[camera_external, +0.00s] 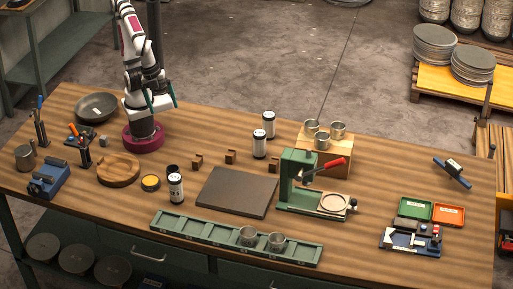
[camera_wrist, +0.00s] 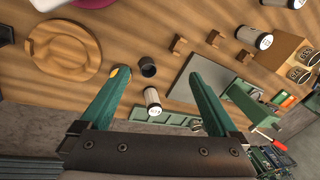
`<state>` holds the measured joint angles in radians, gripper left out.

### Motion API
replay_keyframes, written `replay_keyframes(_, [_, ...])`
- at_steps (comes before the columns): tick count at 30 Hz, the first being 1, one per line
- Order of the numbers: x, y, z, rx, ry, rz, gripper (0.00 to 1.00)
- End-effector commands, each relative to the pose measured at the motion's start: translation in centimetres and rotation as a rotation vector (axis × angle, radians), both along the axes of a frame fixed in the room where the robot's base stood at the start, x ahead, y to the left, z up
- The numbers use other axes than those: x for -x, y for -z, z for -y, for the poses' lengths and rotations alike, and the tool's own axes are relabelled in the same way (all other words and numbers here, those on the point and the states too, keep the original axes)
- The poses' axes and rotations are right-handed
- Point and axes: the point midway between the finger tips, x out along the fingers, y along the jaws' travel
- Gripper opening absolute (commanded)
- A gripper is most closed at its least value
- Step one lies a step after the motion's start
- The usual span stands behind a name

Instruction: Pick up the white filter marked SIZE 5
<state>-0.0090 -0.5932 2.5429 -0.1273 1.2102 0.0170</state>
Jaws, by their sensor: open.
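One filter (camera_external: 176,188) is near the front, left of the dark plate, and also shows in the wrist view (camera_wrist: 152,100). Two others, the nearer filter (camera_external: 260,145) and the farther filter (camera_external: 269,124), stand behind the plate; they also show at the upper right of the wrist view (camera_wrist: 253,37) (camera_wrist: 285,3). Their size markings are too small to read. My gripper (camera_external: 160,97) is open and empty, high above the back left of the bench. Its green fingers (camera_wrist: 158,75) spread wide in the wrist view.
A black cup (camera_wrist: 147,66) stands close to the front filter, with a yellow-topped tin (camera_external: 150,182) to its left. A round wooden tray (camera_external: 118,180), dark plate (camera_external: 215,205), green rack (camera_external: 185,228) and green press (camera_external: 296,185) surround it. Small wooden blocks (camera_external: 230,157) stand behind the plate.

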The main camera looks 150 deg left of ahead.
Motion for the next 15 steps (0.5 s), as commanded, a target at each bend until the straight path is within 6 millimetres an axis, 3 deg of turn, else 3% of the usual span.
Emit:
replay_keyframes(4, [-8.5,-3.0,-4.5,-0.114,-0.035,0.358,0.96])
replay_keyframes(7, [-13.1,-1.9,-9.0,-0.213,0.039,0.449,0.96])
replay_keyframes(9, [-15.0,1.7,-11.7,-0.223,0.14,0.444,0.96])
replay_keyframes(11, [-15.5,5.8,-12.8,-0.168,0.233,0.437,0.96])
replay_keyframes(13, [-14.8,10.9,-12.3,-0.021,0.327,0.459,0.96])
replay_keyframes(15, [-13.2,14.7,-10.0,0.183,0.375,0.528,0.96])
